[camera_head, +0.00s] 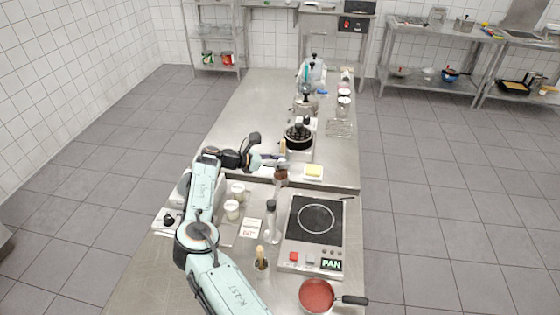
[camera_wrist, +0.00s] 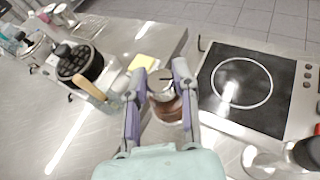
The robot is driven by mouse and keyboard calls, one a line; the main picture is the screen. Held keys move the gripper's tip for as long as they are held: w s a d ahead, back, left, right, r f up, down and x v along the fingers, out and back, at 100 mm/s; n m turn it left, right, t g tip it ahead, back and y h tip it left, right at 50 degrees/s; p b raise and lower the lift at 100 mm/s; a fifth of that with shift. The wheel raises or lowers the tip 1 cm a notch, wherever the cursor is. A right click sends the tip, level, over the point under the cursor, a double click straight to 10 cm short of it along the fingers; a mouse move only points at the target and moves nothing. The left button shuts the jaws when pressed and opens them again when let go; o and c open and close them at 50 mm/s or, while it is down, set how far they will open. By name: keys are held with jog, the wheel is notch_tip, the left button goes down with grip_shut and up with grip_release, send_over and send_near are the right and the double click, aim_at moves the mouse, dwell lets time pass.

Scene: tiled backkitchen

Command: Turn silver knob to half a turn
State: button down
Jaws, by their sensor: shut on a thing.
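A silver knob (camera_wrist: 160,84) shows between my fingers in the wrist view. It sits on top of a brown, jar-like body (camera_wrist: 168,108), which also shows in the head view (camera_head: 281,177), standing on the steel counter left of the hob. My gripper (camera_wrist: 160,80) comes in from the left in the head view (camera_head: 277,161), with its purple-grey fingers shut on the silver knob from both sides. The fingers partly hide the knob, and I cannot make out any mark showing its turn angle.
A black hob (camera_head: 316,219) is right of the body. A yellow block (camera_head: 314,170) and a dark round pan-like item (camera_head: 298,136) stand behind it. A dark-capped clear bottle (camera_head: 270,222), pale jars (camera_head: 232,210) and a red-filled pan (camera_head: 316,295) are nearer. Bare counter (camera_head: 245,110) lies far left.

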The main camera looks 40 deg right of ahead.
dwell(0.3)
jog(key=c, duration=0.8)
grip_release()
jog(key=shift+c, duration=0.2)
jog(key=v, duration=1.2)
jog(key=shift+w+r, duration=0.15)
